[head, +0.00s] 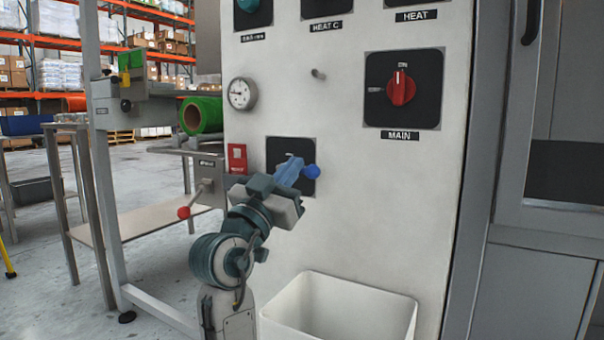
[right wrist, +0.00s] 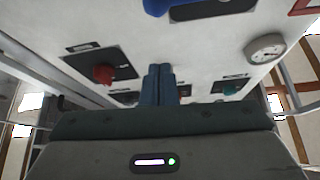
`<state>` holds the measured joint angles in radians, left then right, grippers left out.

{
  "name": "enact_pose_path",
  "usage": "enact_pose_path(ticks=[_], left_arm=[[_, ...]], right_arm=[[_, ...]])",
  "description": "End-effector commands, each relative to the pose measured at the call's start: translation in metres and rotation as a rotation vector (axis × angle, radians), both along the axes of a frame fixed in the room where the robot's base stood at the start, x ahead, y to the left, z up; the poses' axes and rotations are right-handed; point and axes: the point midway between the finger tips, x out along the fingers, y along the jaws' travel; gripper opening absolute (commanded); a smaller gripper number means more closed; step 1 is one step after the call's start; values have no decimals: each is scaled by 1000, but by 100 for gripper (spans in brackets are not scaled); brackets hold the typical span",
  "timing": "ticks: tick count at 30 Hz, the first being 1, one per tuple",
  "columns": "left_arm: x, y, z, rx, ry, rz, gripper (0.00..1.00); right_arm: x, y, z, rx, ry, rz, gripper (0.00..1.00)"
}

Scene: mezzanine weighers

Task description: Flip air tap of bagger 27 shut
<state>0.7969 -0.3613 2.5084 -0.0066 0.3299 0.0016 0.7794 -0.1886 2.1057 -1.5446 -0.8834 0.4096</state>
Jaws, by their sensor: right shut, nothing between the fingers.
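The air tap shows in the head view as a blue ball knob (head: 311,172) at the right edge of a black square plate (head: 280,148) low on the white panel. Its lever is mostly hidden behind my right gripper (head: 290,171), whose blue fingers are shut and empty in front of the plate. In the right wrist view the blue knob (right wrist: 155,6) is cut by the top edge, beside its plate (right wrist: 212,8). The shut fingers (right wrist: 160,68) show below the knob with a gap in the picture; I cannot tell whether they touch the tap. My left gripper is not in view.
A pressure gauge (head: 241,94), a red switch (head: 237,157) and a red MAIN knob (head: 401,88) are on the panel (head: 340,225). A red-ball lever (head: 184,212) sticks out at left. A white bin (head: 338,312) stands below. A grey cabinet (head: 540,270) is at right.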

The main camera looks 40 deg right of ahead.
Motion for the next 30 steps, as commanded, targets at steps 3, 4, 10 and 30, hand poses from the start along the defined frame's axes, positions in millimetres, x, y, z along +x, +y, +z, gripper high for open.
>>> enact_pose_path(ticks=[3, 4, 10, 30], left_arm=[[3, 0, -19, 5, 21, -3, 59], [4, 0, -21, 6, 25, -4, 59], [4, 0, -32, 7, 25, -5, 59], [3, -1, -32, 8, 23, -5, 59]], right_arm=[[-4, 14, -14, 3, 0, 4, 0], [-5, 17, -16, 3, -1, 3, 0], [-9, 29, -20, 1, 0, 1, 0], [-10, 31, -18, -1, 0, -1, 0]])
